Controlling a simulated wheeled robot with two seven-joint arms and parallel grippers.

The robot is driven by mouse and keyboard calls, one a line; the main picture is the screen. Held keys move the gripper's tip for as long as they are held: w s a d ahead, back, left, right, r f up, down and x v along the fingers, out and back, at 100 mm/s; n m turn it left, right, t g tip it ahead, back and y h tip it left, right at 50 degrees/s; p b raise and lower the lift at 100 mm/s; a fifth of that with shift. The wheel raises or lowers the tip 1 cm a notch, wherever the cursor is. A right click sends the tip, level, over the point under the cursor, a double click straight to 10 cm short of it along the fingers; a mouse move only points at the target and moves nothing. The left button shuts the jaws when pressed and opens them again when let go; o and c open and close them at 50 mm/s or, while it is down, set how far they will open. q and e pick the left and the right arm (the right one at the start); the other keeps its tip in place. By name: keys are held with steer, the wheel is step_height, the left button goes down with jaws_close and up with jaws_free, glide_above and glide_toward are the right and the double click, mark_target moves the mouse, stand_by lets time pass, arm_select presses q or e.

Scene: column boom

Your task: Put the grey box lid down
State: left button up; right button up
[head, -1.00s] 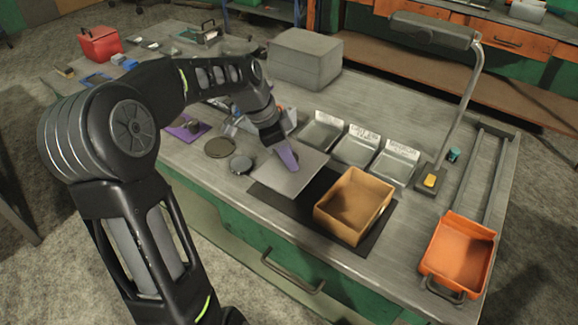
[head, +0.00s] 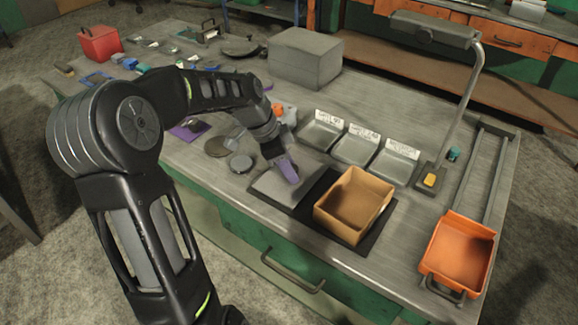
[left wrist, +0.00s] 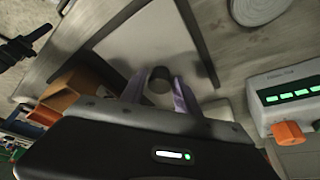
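The grey box lid (head: 268,188) is a flat square plate, low over the left part of the dark mat, left of the open tan box (head: 340,218). Whether it touches the mat is hard to tell. My left gripper (head: 288,172) points down at the lid with its purple fingers. In the left wrist view the lid (left wrist: 150,40) spreads below the fingers, and its dark round knob (left wrist: 160,80) sits between the two fingertips, which appear to be against it. My right gripper is not in view.
The dark mat (head: 372,240) lies under the tan box. Metal trays (head: 355,148) with labels stand behind it. Round discs (head: 241,163) lie left of the lid. An orange bin (head: 460,255) and a lamp (head: 430,180) stand right. A grey block (head: 305,58) is behind.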

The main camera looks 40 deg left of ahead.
arm_select(q)
steer(key=shift+o, duration=1)
steer(key=shift+r, duration=0.15)
steer(key=shift+r, duration=0.15)
steer(key=v, duration=1.1)
steer(key=shift+s+r, duration=0.15)
steer(key=shift+r, duration=0.2)
steer(key=shift+a, duration=0.15)
